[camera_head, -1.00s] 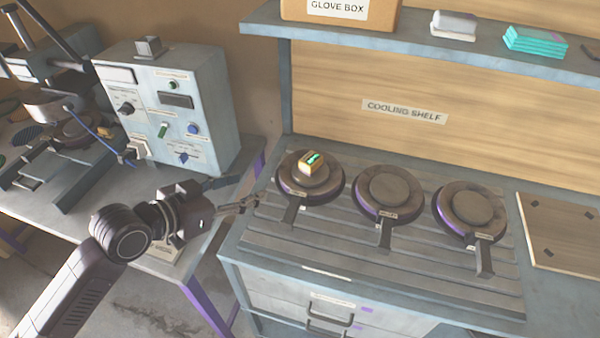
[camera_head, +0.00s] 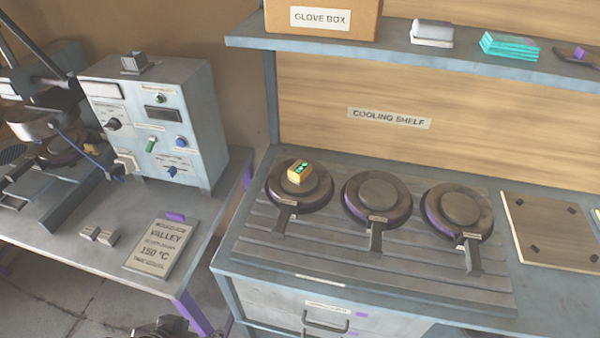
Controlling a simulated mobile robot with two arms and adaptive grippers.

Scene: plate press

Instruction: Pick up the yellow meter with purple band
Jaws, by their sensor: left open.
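A small yellow meter (camera_head: 299,174) with a green-lit dark face lies on top of the leftmost round plate (camera_head: 318,196) on the cooling rack. I cannot make out a purple band on it from here. My left gripper (camera_head: 166,327) shows only as a dark piece at the bottom edge, low and to the left of the rack and well apart from the meter. Its fingers are mostly cut off by the frame, and nothing shows held. My right gripper is not in view.
Two more round plates (camera_head: 377,200) (camera_head: 460,208) sit right of the meter, with handles toward me. A shelf (camera_head: 400,60) with a glove box (camera_head: 320,18) overhangs behind. A wooden board (camera_head: 550,232) lies right.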

